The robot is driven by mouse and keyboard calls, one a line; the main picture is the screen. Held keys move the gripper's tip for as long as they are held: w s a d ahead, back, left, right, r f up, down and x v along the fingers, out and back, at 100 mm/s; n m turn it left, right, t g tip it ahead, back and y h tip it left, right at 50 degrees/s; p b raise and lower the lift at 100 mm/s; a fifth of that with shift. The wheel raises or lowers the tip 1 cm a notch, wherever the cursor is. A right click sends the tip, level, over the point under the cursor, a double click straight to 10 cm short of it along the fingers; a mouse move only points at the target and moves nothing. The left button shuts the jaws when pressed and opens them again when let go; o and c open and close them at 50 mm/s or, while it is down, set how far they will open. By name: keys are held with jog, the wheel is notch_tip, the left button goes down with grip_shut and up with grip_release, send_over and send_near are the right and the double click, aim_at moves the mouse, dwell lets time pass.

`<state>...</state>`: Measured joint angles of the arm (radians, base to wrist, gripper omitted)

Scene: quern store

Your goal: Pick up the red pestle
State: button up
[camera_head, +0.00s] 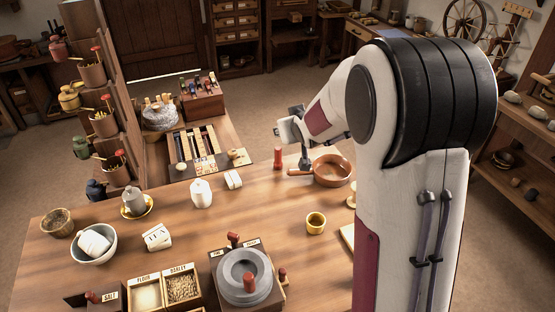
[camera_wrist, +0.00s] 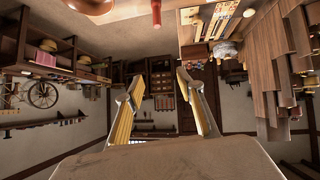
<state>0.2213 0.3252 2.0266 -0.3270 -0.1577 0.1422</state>
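A small red pestle (camera_head: 278,158) stands upright on the wooden table, just left of the brown pan. In the wrist view what looks like the same pestle (camera_wrist: 156,12) shows at the top edge, partly cut off, apart from the fingers. My gripper (camera_head: 292,133) is at the table's far side, close to the pestle and pan, partly hidden by my arm. In the wrist view my gripper (camera_wrist: 157,80) has its two fingers spread, with nothing between them.
The brown pan (camera_head: 332,171) lies right of the pestle, its handle reaching towards it. A white jug (camera_head: 201,194) and yellow cup (camera_head: 316,222) stand nearer. A quern (camera_head: 244,276) with red handles is at the front. The table between is clear.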

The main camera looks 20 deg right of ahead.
jog(key=w+d+f+t, duration=0.2)
jog(key=w+d+f, duration=0.1)
jog(key=w+f, duration=0.55)
jog(key=y, duration=0.2)
send_near(279, 152)
jog(key=w, duration=0.3)
jog(key=shift+d+f+n+t, duration=0.15)
jog(key=shift+d+n+t, duration=0.15)
jog(key=shift+d, duration=0.1)
jog(key=shift+f, duration=0.75)
jog(key=shift+w, duration=0.15)
jog(key=shift+x, duration=1.2)
jog(key=shift+w+f, duration=0.1)
jog(key=shift+w+a+f, duration=0.25)
jog(key=shift+w+f, duration=0.1)
jog(key=shift+w, duration=0.35)
jog(key=shift+w+a+f, duration=0.2)
jog(key=shift+w+f, duration=0.2)
jog(key=shift+w, duration=0.3)
jog(key=shift+x, duration=0.9)
